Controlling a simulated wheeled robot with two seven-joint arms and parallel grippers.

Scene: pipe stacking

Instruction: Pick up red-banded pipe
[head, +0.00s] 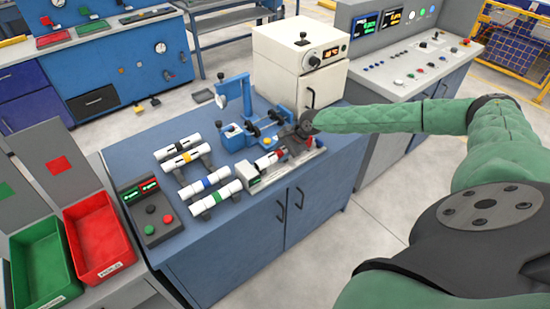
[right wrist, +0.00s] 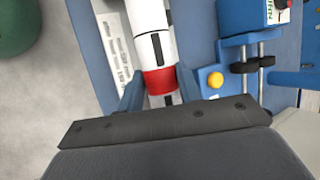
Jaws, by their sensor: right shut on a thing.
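The red-banded pipe is white with a red band (right wrist: 160,82) and a black mark, and it lies between my right fingers in the right wrist view. In the head view it shows as a short white and red piece (head: 265,163) at the front right of the blue table, by a grey fixture (head: 243,168). My right gripper (head: 296,146) reaches in from the right and is shut on the pipe; in the right wrist view its blue-grey fingers (right wrist: 160,92) flank the band. The head view does not show clearly whether the pipe is clear of the fixture. My left gripper is not in view.
Other white pipes with yellow (head: 186,157) and blue (head: 206,182) bands lie on racks to the left. A blue device (head: 236,105) stands behind, with a white oven-like box (head: 300,65) beyond. A button box (head: 150,212) and green and red bins (head: 100,238) are at left.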

